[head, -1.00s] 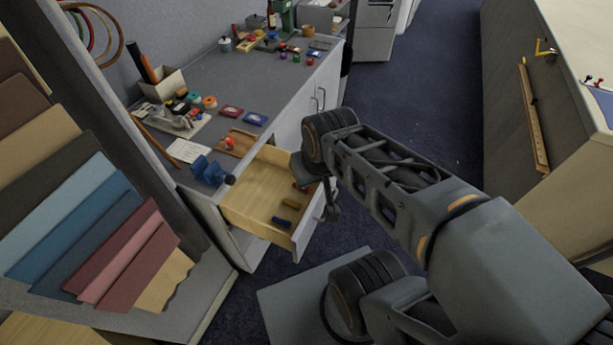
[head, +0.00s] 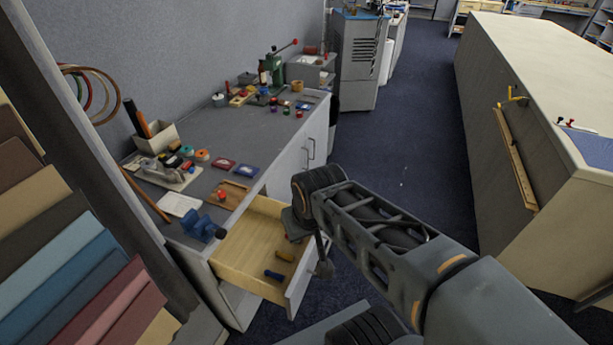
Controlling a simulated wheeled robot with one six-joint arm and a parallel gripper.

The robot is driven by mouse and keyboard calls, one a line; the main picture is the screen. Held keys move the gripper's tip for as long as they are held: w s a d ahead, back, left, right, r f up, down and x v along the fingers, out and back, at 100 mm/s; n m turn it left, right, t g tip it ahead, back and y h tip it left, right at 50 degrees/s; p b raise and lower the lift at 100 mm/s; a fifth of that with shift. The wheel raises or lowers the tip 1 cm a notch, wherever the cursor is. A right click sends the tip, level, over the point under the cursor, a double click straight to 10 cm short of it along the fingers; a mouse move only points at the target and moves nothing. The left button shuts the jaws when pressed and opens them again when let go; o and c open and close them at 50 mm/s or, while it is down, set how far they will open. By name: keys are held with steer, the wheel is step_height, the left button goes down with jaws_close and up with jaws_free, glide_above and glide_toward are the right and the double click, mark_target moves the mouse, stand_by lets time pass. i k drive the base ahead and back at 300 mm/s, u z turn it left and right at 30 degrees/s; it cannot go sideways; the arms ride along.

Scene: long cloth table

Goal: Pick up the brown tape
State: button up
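Several small tape rolls lie on the grey worktop near its left end. A small brown cylinder (head: 297,86) stands farther back on the worktop; I cannot tell which of these is the brown tape. My gripper (head: 322,266) hangs beside the open drawer, low and to the right of the rolls, apart from them. Its fingers are too small and dark to read.
The open wooden drawer (head: 240,262) holds a few small tools and juts out below the worktop (head: 225,130). A blue tool (head: 203,228) stands at the worktop's near corner. A green press (head: 274,68) stands at the back. The floor aisle (head: 400,150) on the right is clear.

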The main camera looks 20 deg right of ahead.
mark_target(296, 86)
steer(key=z, duration=0.05)
steer(key=k, duration=0.5)
steer(key=z, duration=1.2)
steer(key=i, duration=4.8)
steer(key=u, duration=4.5)
